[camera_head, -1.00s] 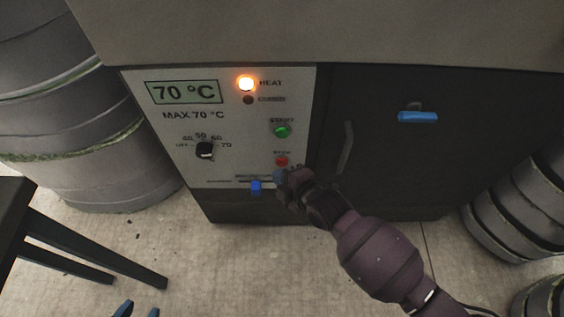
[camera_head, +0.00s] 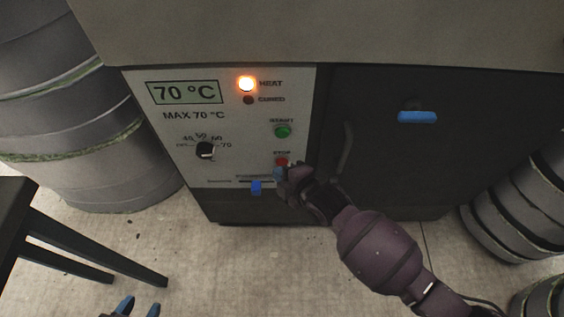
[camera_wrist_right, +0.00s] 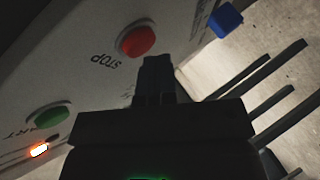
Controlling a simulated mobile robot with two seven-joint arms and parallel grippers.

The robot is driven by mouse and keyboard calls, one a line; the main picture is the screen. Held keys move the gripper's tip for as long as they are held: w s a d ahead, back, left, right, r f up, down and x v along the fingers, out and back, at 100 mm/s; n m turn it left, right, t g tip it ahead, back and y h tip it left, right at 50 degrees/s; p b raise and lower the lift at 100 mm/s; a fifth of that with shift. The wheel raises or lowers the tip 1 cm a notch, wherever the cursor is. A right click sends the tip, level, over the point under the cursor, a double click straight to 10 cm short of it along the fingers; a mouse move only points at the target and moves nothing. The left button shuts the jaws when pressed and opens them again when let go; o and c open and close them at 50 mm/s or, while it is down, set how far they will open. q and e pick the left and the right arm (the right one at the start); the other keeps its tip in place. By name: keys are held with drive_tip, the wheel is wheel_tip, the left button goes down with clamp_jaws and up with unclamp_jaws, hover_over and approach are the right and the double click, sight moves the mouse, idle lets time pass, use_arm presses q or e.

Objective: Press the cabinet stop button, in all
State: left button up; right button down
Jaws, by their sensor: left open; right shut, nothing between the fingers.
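The cabinet's white control panel (camera_head: 225,130) carries a red stop button (camera_head: 281,162) under a green start button (camera_head: 282,131). The stop button (camera_wrist_right: 138,40) shows large in the right wrist view, beside the word STOP. My right gripper (camera_head: 279,173) is shut and empty, with its tips just below the stop button in the head view. In the right wrist view its fingers (camera_wrist_right: 157,62) point at the button's lower edge; I cannot tell whether they touch it. My left gripper (camera_head: 138,306) is open at the bottom edge of the head view, far from the panel.
The display reads 70 °C and the heat lamp (camera_head: 246,84) glows orange. A black dial (camera_head: 205,150) and a blue slider knob (camera_head: 256,187) are on the panel. A dark door with a blue handle (camera_head: 417,117) is to the right.

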use_arm(q)
drive_tip(key=shift+s+a, duration=0.1)
drive_tip(key=shift+s, duration=0.25)
use_arm(e)
drive_tip(key=shift+w, duration=0.3)
use_arm(q)
drive_tip(key=shift+w, duration=0.35)
use_arm(e)
drive_tip(key=shift+w, duration=0.1)
use_arm(q)
drive_tip(key=shift+r, duration=0.1)
drive_tip(key=shift+r+p, duration=0.45)
drive_tip(key=shift+r, duration=0.05)
use_arm(e)
drive_tip(key=shift+s, duration=0.85)
